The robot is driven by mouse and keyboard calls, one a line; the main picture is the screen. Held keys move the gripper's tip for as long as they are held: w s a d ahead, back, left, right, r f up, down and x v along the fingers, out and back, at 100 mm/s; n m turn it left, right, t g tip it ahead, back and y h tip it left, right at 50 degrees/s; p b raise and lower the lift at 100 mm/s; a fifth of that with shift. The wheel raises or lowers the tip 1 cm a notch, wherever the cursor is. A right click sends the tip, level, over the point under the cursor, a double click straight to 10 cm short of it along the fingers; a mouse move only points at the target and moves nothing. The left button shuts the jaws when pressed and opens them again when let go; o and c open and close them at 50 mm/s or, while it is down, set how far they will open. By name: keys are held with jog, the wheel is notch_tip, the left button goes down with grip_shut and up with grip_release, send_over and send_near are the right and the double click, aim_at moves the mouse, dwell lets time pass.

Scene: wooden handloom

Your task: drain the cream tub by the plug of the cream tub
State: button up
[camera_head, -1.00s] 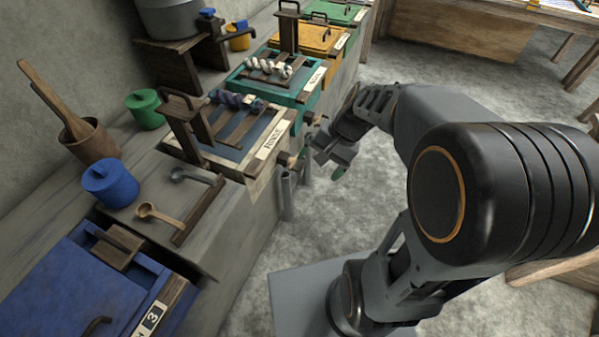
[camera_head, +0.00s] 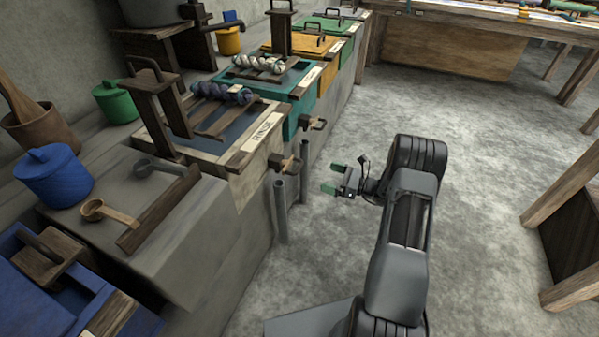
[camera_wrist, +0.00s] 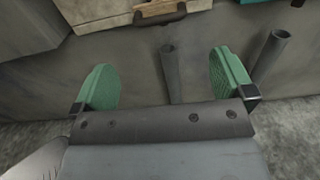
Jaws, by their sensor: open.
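The cream tub (camera_head: 228,164), labelled RINSE, stands in the row on the stone bench. Its front wall also shows in the wrist view (camera_wrist: 103,14). A wooden plug with a dark handle (camera_head: 284,162) sticks out low on its front face. In the wrist view the plug's dark handle (camera_wrist: 160,13) lies at the top, beyond the fingers. My gripper (camera_head: 333,178) is open and empty, its green fingertips to the right of the plug and apart from it. In the wrist view my gripper (camera_wrist: 165,82) is wide open.
Grey upright pipes (camera_head: 280,210) stand below the plug, against the bench. The teal tub (camera_head: 294,100) with its own plug is just behind. A blue tub (camera_head: 38,285) is at the near left. The floor (camera_head: 450,180) to the right is clear.

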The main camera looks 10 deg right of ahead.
aim_at(299, 167)
jog(key=b+x, duration=0.2)
jog(key=x, duration=1)
jog(key=shift+s, duration=0.1)
